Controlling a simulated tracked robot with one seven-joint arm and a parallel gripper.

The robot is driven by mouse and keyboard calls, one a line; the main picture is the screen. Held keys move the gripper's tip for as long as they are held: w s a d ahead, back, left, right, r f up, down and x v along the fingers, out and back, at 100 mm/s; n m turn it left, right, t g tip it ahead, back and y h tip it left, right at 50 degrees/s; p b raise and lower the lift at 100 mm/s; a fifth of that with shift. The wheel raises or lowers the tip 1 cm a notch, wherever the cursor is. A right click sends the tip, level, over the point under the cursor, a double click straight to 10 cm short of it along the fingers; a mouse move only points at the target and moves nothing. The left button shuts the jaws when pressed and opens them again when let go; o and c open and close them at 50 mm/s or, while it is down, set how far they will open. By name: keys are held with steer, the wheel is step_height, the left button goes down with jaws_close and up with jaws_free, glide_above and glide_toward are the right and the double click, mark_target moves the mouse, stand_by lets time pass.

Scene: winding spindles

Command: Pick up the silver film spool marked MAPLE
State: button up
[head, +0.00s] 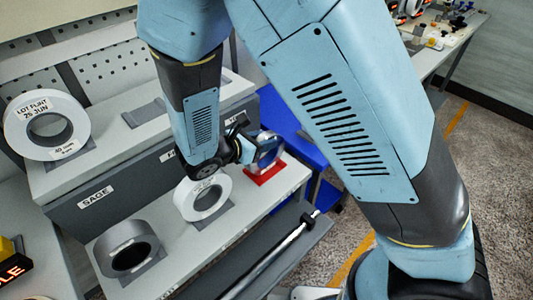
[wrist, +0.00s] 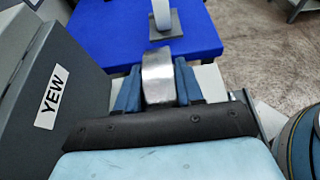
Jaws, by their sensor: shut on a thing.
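A silver spool (head: 268,152) stands at the right end of the lower shelf, by a red pad (head: 266,170). My gripper (head: 256,150) is shut on it. In the wrist view the silver spool (wrist: 158,78) sits upright between the two blue fingers (wrist: 158,88), which press on its two sides. I cannot read any marking on the spool. I cannot tell whether it touches the pad. My arm hides part of the shelf label behind it.
The lower shelf (head: 165,262) also holds a white spool (head: 203,197) and a grey spool (head: 127,249). A white spool marked LOT FLINT (head: 46,125) stands above. A label YEW (wrist: 54,95) is close left. A blue table (wrist: 105,35) bears another spool (wrist: 163,18).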

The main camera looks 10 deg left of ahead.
jaws_close()
steer(key=shift+r, duration=0.15)
